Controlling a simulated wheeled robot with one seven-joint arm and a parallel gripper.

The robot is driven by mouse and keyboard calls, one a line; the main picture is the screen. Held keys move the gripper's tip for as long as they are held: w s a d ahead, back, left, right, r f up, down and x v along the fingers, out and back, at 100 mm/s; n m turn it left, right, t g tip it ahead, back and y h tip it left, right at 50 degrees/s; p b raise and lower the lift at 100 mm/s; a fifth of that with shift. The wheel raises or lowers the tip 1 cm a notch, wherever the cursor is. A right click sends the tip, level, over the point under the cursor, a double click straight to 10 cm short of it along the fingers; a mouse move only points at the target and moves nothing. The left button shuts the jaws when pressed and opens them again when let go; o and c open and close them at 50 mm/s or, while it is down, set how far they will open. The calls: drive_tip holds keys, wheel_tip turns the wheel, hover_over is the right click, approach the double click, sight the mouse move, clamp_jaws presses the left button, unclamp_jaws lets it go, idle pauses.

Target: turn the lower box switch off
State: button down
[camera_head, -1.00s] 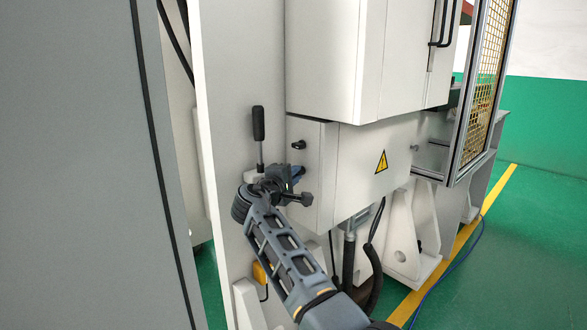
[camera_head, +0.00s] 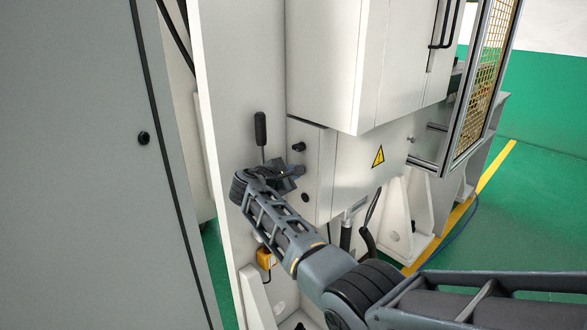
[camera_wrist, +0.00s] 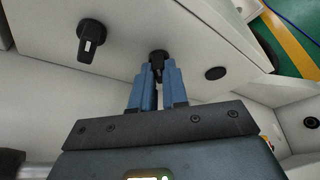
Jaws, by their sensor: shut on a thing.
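The lower box (camera_head: 322,170) is a pale cabinet with a yellow warning triangle, below a larger box. Its narrow side carries several black fittings in a row. My gripper (camera_wrist: 158,76) has its blue fingers shut on the middle fitting, a small black switch (camera_wrist: 158,56), which they partly hide. A black rotary knob (camera_wrist: 91,41) with a white mark is to the left in the wrist view; a knob (camera_head: 299,147) also shows above my gripper (camera_head: 294,170) in the head view. A flat black round fitting (camera_wrist: 215,73) lies right of the fingers, untouched.
A black-handled lever (camera_head: 260,128) stands upright just left of and above my gripper. A large grey cabinet (camera_head: 90,180) fills the left side. Cables hang below the box. A mesh guard (camera_head: 487,80) and green floor (camera_head: 540,210) are at the right.

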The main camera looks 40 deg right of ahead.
idle(0.3)
drive_tip(key=c, duration=1.1)
unclamp_jaws()
drive_tip(key=shift+c, duration=0.2)
drive_tip(key=v, duration=0.7)
drive_tip(key=shift+a, duration=0.4)
drive_tip(key=shift+s, duration=0.1)
